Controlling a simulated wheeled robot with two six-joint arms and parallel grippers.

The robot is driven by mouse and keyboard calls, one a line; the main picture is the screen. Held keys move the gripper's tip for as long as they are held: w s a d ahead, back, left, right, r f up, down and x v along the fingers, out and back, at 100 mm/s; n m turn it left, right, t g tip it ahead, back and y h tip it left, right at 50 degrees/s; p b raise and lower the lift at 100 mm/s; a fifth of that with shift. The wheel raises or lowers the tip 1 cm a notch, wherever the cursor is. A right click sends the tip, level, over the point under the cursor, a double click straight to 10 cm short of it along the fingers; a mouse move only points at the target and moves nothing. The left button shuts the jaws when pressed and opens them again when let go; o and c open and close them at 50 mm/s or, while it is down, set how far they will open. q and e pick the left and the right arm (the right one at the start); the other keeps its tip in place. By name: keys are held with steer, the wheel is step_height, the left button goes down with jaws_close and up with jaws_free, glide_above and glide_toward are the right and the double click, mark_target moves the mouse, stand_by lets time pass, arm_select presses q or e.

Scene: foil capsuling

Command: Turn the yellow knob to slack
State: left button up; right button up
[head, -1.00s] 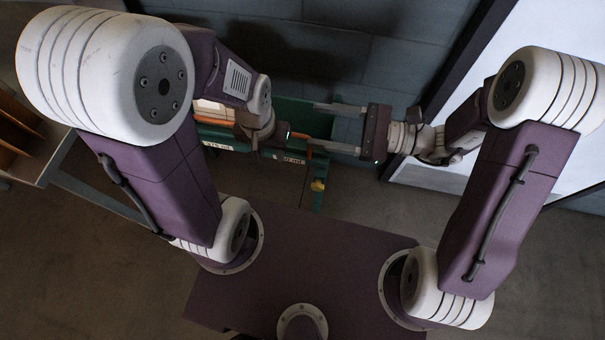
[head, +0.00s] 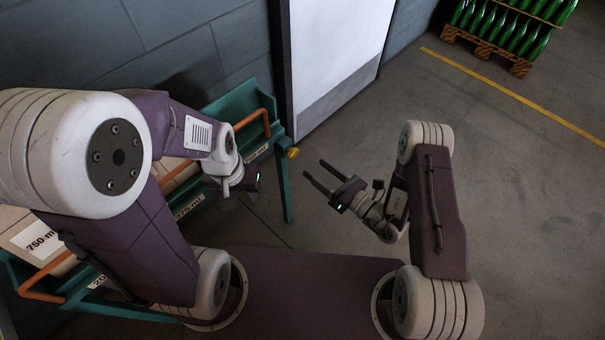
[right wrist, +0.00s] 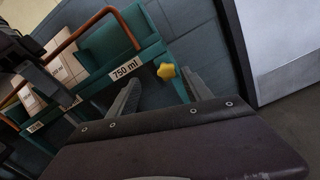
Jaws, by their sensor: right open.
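The yellow knob (head: 293,153) sits at the right end of the green rack (head: 284,190), near its front corner. In the right wrist view the lobed yellow knob (right wrist: 166,71) shows beside the 750 ml label, beyond my fingertips. My right gripper (head: 314,171) is open and empty, just right of the knob and apart from it. Its two fingers also show in the right wrist view (right wrist: 157,84), with the knob between and beyond their tips. My left gripper (head: 252,179) is in front of the rack; its fingers are hidden or too dark to make out.
The rack has orange rails (head: 252,119) and cartons in labelled bays. A pale door (head: 335,55) stands in the wall behind. A pallet of green bottles (head: 508,28) is at the far right, past a yellow floor line (head: 510,93). The floor right of the rack is clear.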

mark_target(295, 156)
steer(key=w+a+f, duration=0.1)
steer(key=a, duration=0.1)
steer(key=w+a+b, duration=0.1)
steer(key=w+a, duration=0.1)
steer(key=w+a+f+b, duration=0.1)
steer(key=w+a, duration=0.1)
steer(key=a, duration=0.1)
steer(key=shift+w+f, duration=0.25)
steer(key=shift+f, duration=0.05)
arm_select(q)
steer(key=f, duration=0.2)
steer(key=shift+w+d+f, duration=0.1)
steer(key=shift+w+f, duration=0.2)
steer(key=shift+f, duration=0.05)
arm_select(e)
jaws_close()
